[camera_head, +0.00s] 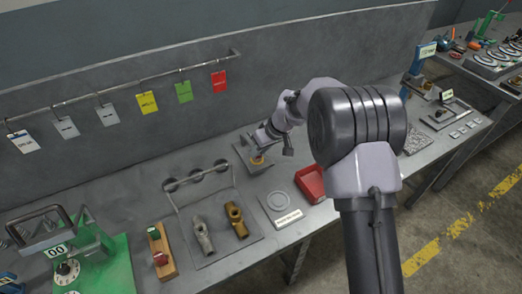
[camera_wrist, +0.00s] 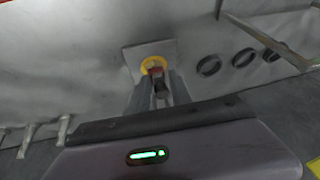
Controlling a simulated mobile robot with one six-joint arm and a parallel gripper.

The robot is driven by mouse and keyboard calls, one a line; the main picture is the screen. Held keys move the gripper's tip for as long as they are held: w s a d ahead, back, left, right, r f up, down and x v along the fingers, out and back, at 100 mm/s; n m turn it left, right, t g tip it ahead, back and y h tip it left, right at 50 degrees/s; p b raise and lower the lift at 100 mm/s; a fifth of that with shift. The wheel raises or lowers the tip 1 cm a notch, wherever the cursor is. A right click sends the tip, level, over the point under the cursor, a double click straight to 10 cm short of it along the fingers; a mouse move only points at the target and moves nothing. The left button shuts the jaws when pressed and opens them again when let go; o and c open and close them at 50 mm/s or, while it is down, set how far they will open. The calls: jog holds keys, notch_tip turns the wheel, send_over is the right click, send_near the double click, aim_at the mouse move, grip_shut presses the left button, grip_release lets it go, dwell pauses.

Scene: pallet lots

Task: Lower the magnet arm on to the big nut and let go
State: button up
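My gripper (camera_head: 262,138) reaches down at a grey plate (camera_head: 244,152) near the back of the bench. In the wrist view its pale fingers (camera_wrist: 161,92) flank a small dark piece with a red end (camera_wrist: 156,72), which I take to be the magnet arm; they look shut on it. A yellow ring (camera_wrist: 153,61) lies on the plate just beyond the red end. It shows small and partly covered under my gripper in the head view (camera_head: 257,159). I cannot tell whether the red end touches the ring. No big nut can be made out clearly.
A red tray (camera_head: 311,184) and a white plate with a ring (camera_head: 280,203) stand in front. Two pipe fittings (camera_head: 203,236) lie on a board to the left. Coloured tags (camera_head: 148,102) hang from a rail behind. A green stand (camera_head: 98,265) is at the front left.

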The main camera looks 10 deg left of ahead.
jog(key=shift+o, duration=0.5)
jog(key=shift+s+f, duration=0.15)
jog(key=shift+f, duration=0.05)
jog(key=shift+d+r, duration=0.15)
jog(key=shift+r, duration=0.25)
jog(key=p+v, duration=0.5)
jog(key=v, duration=1.2)
jog(key=shift+f, duration=0.1)
